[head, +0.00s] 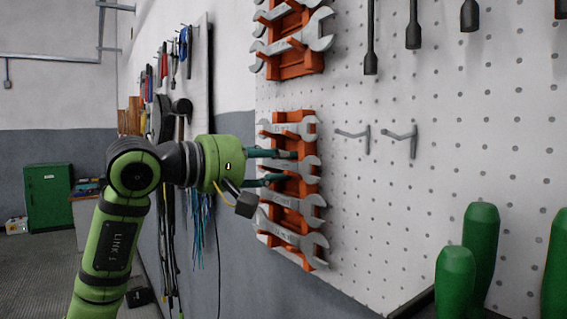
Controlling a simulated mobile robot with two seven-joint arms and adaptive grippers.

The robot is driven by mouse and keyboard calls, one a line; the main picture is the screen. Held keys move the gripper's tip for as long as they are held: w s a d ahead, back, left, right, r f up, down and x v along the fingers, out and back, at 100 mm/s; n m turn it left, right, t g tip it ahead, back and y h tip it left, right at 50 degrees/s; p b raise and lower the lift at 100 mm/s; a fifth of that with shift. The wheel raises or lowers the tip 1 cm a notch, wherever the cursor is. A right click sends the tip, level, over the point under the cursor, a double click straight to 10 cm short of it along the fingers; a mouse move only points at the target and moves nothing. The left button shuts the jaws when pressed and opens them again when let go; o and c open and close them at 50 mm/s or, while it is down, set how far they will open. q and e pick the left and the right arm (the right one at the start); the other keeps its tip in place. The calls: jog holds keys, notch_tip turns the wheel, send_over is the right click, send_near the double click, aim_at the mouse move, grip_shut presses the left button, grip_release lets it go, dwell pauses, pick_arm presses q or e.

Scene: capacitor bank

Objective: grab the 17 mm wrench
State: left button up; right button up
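Several open-ended wrenches sit one above another in an orange rack on the white pegboard in the head view. My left gripper (291,167) reaches in from the left to the lower orange rack (291,202). Its two dark teal fingers are apart, one above the other, at a silver wrench (309,163) in the middle of the rack. The fingers hide part of that wrench, and no firm contact shows. Another wrench (306,123) is above the fingers, and more wrenches (312,201) are below. I cannot read a 17 mm mark on any of them. My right gripper is not in view.
An upper orange rack (290,60) holds more wrenches. Two empty metal hooks (401,138) stick out to the right of the lower rack. Green handles (481,240) stand at the lower right. Hanging tools and cables are behind my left arm. A green cabinet (50,195) stands far left.

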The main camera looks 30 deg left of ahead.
pick_arm(q)
grip_shut()
jog(key=shift+s+r, duration=0.1)
jog(key=shift+r, duration=0.05)
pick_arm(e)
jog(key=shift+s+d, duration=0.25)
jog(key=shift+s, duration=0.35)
